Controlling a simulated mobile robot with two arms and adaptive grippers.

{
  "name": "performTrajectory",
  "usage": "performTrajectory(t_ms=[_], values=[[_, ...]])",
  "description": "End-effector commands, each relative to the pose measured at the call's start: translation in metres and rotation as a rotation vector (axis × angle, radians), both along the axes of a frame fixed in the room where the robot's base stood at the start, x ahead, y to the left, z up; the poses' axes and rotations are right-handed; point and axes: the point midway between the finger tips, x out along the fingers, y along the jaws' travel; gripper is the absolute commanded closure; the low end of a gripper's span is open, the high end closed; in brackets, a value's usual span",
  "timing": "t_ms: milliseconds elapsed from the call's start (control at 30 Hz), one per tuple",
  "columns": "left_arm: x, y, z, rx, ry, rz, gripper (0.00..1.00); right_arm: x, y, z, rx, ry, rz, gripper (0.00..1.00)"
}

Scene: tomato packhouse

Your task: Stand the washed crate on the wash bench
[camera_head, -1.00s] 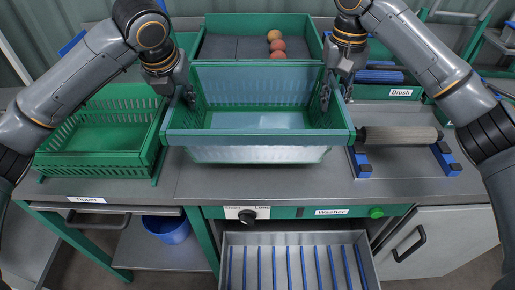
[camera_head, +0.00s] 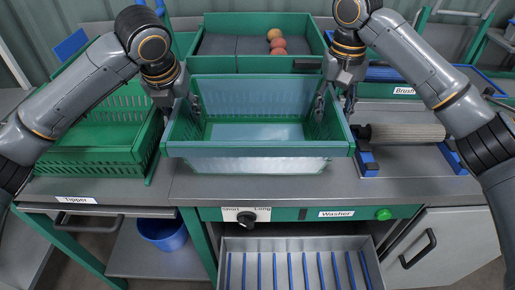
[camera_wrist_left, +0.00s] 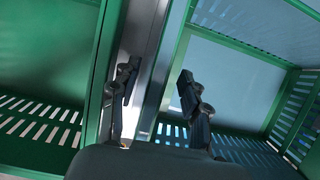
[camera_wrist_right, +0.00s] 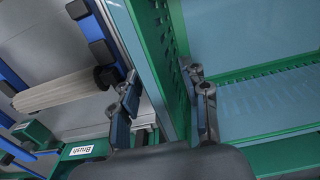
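The washed crate (camera_head: 258,150), green with bluish shiny walls, is upright and empty over the middle of the wash bench (camera_head: 190,190). I cannot tell whether its base touches the bench top. My left gripper (camera_head: 190,103) has its fingers on both sides of the crate's left wall; in the left wrist view (camera_wrist_left: 158,95) the rim passes between them. My right gripper (camera_head: 335,100) straddles the right wall the same way, also seen in the right wrist view (camera_wrist_right: 165,100).
A green crate (camera_head: 95,155) stands close on the left at the tipper. A brush roller (camera_head: 405,133) on blue supports lies close on the right. A green bin (camera_head: 290,65) with several tomatoes is behind. An open drawer (camera_head: 295,243) with blue slats sits below.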

Motion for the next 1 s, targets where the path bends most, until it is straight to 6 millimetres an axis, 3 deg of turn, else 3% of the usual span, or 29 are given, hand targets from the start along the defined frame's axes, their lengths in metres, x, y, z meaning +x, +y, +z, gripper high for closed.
performTrajectory(t_ms=[333,800,1000], values=[[-0.003,0.000,0.011,-0.003,-0.003,0.001,0.54,0.000,0.000,0.000,0.002,0.000,0.001,0.55],[-0.038,0.000,0.095,0.000,-0.005,0.001,0.54,0.000,0.001,0.000,0.002,0.000,0.001,0.55],[-0.045,0.000,0.110,0.000,-0.001,0.001,0.54,0.000,0.001,0.002,0.002,-0.001,0.001,0.55]])
